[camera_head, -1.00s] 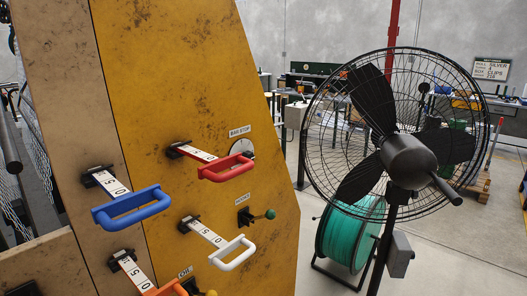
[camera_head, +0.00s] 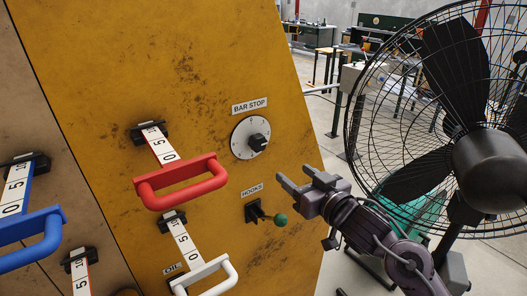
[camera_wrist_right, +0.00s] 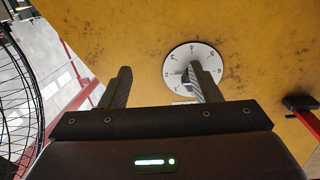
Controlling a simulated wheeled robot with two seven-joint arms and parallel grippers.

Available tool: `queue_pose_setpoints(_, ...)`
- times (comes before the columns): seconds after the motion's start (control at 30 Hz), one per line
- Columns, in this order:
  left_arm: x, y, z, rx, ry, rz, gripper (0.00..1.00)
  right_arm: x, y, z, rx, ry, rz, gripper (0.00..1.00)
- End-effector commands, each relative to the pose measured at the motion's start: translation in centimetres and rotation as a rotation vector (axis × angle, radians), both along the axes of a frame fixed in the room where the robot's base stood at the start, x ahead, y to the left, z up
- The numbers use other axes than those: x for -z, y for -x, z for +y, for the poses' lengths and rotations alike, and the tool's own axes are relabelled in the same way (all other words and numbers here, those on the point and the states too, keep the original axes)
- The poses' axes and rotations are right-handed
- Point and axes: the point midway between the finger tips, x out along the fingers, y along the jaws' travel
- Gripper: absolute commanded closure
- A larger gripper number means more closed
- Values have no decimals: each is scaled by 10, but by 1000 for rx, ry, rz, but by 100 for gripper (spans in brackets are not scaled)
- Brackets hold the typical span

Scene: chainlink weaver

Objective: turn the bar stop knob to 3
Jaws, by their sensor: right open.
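The bar stop knob (camera_head: 258,142) is a small black knob on a round white dial (camera_head: 240,149) under the BAR STOP label (camera_head: 250,106). The number it points to is too small to read. My right gripper (camera_head: 297,180) is open and empty, to the lower right of the dial and apart from it. In the right wrist view, the numbered dial (camera_wrist_right: 193,51) shows upside down. There the open right gripper (camera_wrist_right: 163,84) has one finger in front of the dial, hiding part of the knob. My left gripper is in neither view.
Below the dial is a HOOKS lever with a green ball (camera_head: 281,220). A large caged fan (camera_head: 490,165) stands close on the right.

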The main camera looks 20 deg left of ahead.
Motion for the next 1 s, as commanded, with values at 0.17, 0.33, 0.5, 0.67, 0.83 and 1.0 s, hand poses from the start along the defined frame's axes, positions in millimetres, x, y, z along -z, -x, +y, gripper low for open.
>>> queue_pose_setpoints(0.17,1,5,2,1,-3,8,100,-49,34,22,-80,-10,-72,43)
queue_pose_setpoints(0.33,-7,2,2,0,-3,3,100,-56,28,38,-90,-14,-77,43)
queue_pose_setpoints(0.5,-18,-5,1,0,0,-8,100,-57,11,61,-89,-15,-77,43)
queue_pose_setpoints(0.67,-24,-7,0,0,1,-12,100,-55,-3,77,-88,-14,-78,43)
queue_pose_setpoints(0.83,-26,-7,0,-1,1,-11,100,-54,-9,84,-87,-13,-79,43)
queue_pose_setpoints(1.0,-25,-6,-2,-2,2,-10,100,-53,-9,84,-87,-14,-79,43)
